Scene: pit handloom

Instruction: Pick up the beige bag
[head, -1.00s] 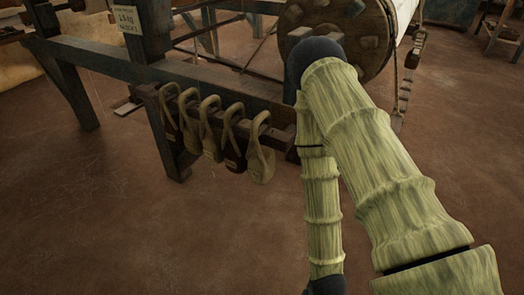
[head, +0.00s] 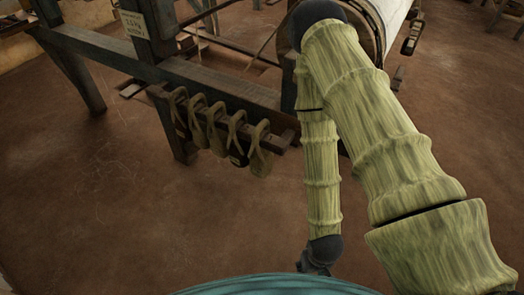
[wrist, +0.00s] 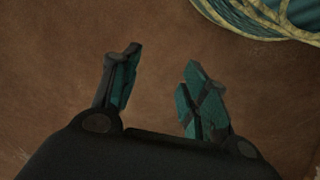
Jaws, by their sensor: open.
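Several small bags with loop straps hang in a row from a wooden bar on the loom's near side in the head view. The rightmost, a beige bag (head: 261,163), hangs at the bar's right end; its neighbours are similar brownish or darker bags, partly overlapping. My gripper (wrist: 162,76) is open and empty in the wrist view, its two fingers apart over bare floor. In the head view my gripper (head: 316,268) hangs low, right of and nearer than the bags, apart from them. No bag shows in the wrist view.
The dark wooden loom frame (head: 90,42) stands behind the bags, with a paper sign (head: 133,24) on its post. A large roll of pale cloth (head: 388,14) is at the upper right. The brown floor (head: 130,220) in front of the bags is clear.

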